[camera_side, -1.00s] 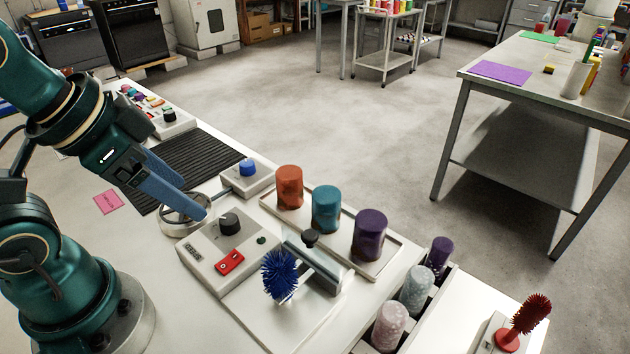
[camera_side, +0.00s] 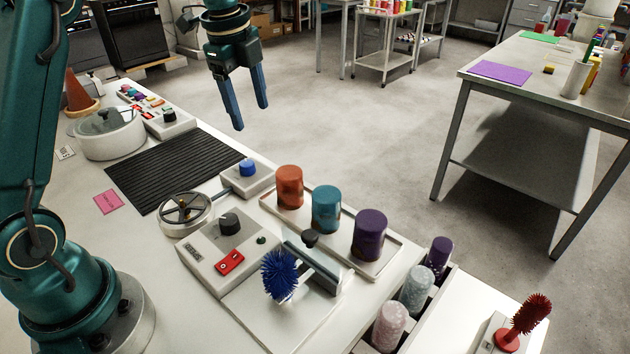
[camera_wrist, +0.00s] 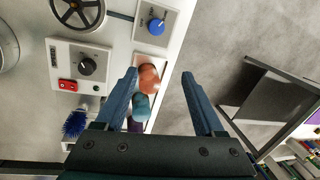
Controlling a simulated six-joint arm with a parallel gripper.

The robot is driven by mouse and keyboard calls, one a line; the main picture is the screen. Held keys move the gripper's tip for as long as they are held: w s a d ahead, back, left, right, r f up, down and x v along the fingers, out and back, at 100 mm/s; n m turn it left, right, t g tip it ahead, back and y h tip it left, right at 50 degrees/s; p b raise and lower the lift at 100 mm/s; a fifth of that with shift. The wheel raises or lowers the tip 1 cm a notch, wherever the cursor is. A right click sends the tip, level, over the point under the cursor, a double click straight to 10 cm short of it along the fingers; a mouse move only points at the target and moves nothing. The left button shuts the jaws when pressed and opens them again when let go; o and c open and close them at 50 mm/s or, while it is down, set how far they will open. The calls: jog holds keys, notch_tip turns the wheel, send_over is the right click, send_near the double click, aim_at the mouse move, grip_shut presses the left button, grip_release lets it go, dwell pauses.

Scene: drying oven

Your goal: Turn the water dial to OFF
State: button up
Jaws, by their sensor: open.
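A blue dial (camera_side: 248,168) sits on a small white box (camera_side: 242,182) at the bench's far edge. It also shows at the top of the wrist view (camera_wrist: 156,26). My gripper (camera_side: 251,116) is open and empty, pointing down, high and apart from the blue dial. In the wrist view its fingertips (camera_wrist: 159,75) are spread wide.
A spoked wheel (camera_side: 186,211) lies left of the blue dial's box. Orange, teal and purple cylinders (camera_side: 326,209) stand on a tray to its right. A blue brush (camera_side: 279,275) stands nearer. A black ribbed mat (camera_side: 175,172) and a lidded pot (camera_side: 108,134) lie left.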

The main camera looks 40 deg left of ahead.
jog(key=g, duration=0.1)
send_over(246, 163)
jog(key=f, duration=0.4)
jog(key=d+f, duration=0.1)
jog(key=f, duration=0.1)
jog(key=shift+w+f, duration=0.35)
jog(key=shift+n+g+h, duration=0.3)
jog(key=shift+n+g, duration=0.1)
jog(key=shift+g, duration=0.1)
jog(key=f, duration=0.4)
jog(key=a+f, duration=0.1)
jog(key=f, duration=0.1)
jog(key=shift+s, duration=0.35)
jog(key=shift+f, duration=0.55)
grip_shut()
